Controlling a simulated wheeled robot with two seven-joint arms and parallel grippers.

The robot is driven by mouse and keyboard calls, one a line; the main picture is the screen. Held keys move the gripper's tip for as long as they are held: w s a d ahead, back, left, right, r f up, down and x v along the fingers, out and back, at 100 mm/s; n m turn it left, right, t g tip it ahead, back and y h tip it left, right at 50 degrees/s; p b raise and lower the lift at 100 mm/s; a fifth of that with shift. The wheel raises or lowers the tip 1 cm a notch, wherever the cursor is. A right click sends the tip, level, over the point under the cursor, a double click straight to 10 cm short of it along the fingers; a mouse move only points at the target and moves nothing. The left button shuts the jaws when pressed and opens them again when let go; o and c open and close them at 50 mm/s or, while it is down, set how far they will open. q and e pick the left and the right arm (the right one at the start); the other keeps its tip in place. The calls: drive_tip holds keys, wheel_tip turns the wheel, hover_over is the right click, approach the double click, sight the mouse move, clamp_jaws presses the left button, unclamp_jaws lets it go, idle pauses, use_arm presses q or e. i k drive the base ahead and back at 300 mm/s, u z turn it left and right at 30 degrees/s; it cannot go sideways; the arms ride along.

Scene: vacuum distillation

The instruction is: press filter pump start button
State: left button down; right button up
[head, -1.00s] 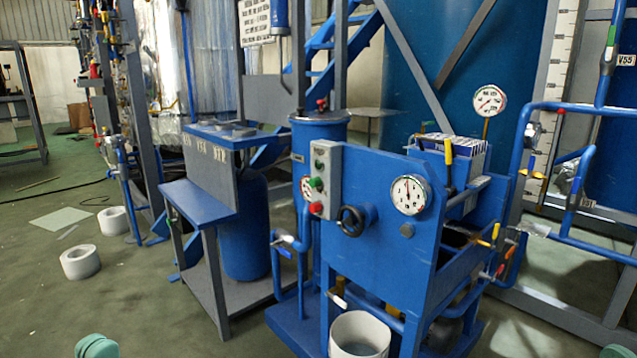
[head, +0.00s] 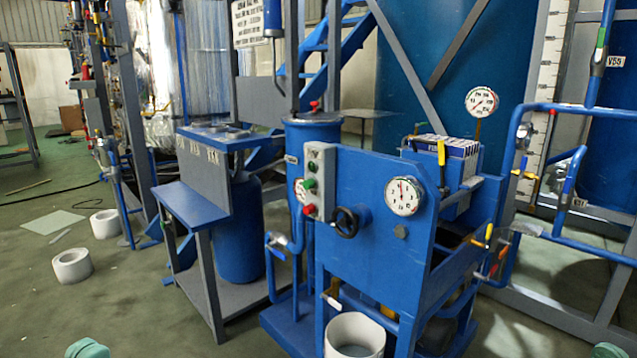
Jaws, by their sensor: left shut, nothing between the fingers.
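The filter pump is a blue unit (head: 370,215) in the middle of the head view. A grey control box (head: 319,181) stands on its front left edge. The box carries a green button (head: 310,184) with a red button (head: 309,209) below it, and a small dark element above. Only a rounded teal piece of my left gripper or arm (head: 88,348) shows at the bottom left edge, far from the box and touching nothing. Its fingers are not clearly seen. A teal sliver of my right arm shows at the bottom right corner; its gripper is out of frame.
A black handwheel (head: 346,222) and a round gauge (head: 404,196) sit right of the buttons. A white bucket (head: 354,336) stands low in front. A blue bench (head: 190,215) is to the left. Two white rings (head: 72,266) lie on open floor.

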sight(308, 184)
drive_tip(key=i, duration=1)
drive_tip(key=z, duration=0.25)
